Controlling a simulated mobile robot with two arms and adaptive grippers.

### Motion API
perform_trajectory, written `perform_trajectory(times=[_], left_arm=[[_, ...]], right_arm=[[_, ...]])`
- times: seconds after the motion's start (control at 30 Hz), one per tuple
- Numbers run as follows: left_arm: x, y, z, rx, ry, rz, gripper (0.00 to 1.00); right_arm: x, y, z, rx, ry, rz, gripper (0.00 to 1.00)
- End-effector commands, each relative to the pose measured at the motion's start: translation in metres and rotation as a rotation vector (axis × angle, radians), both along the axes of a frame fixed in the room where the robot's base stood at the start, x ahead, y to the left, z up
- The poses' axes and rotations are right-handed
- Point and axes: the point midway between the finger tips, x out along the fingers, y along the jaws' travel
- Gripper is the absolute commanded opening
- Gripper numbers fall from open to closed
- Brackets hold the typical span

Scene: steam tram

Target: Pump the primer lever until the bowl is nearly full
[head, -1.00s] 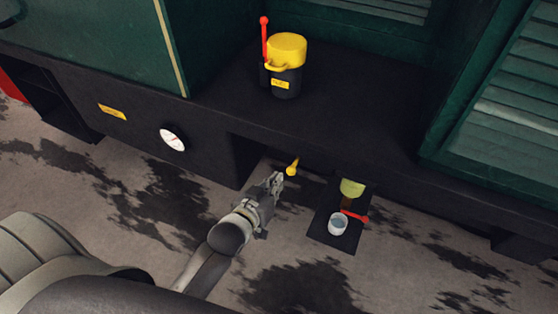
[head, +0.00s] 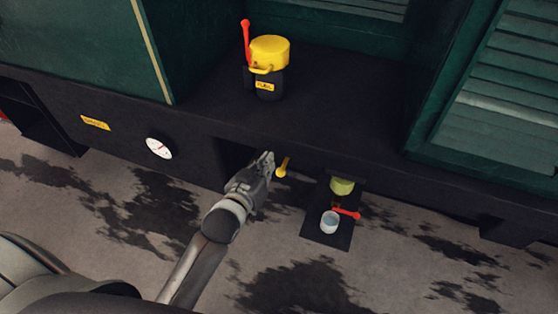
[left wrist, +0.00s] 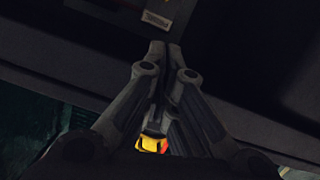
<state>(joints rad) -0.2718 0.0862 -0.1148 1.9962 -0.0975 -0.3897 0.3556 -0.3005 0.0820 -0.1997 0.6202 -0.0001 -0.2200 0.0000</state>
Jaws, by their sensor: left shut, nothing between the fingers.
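The yellow primer lever (head: 282,168) hangs with its rounded end down at the recess under the dark ledge. My left gripper (head: 267,158) is shut and empty just left of the lever, reaching toward the recess. A small gap seems to show between them, but I cannot tell for sure. The bowl (head: 342,187) is yellow-green, under the ledge to the right; its fill level is too small to read. In the left wrist view my shut fingers (left wrist: 162,50) point at dark structure, with an unclear yellow-orange thing (left wrist: 153,144) behind them. My right gripper is not in view.
A red handle (head: 347,212) sits below the bowl, above a pale cup (head: 330,222) on a dark plate (head: 328,241). A yellow-topped can (head: 268,70) with a red upright lever (head: 246,42) stands on the ledge. A round gauge (head: 159,148) is at left.

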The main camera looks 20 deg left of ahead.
Motion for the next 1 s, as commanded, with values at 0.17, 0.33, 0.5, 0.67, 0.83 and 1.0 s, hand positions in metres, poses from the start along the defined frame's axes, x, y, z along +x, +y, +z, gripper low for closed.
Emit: perform_trajectory(times=[0.17,0.33,0.5,0.67,0.83,1.0], left_arm=[[0.033,-0.003,-0.007,0.001,-0.001,0.0,0.0],[0.06,-0.005,-0.014,0.001,-0.001,0.0,0.0],[0.062,-0.01,-0.04,-0.001,0.003,0.0,0.0],[0.062,-0.012,-0.051,0.0,0.001,0.001,0.0],[0.061,-0.013,-0.055,0.001,0.0,0.0,0.0],[0.061,-0.013,-0.055,0.001,0.0,0.0,0.0]], right_arm=[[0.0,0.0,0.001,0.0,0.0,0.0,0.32],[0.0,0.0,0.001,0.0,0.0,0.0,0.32],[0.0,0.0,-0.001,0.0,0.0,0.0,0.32],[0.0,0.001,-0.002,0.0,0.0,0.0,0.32],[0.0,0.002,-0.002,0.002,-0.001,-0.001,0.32],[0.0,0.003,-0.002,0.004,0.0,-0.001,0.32]])
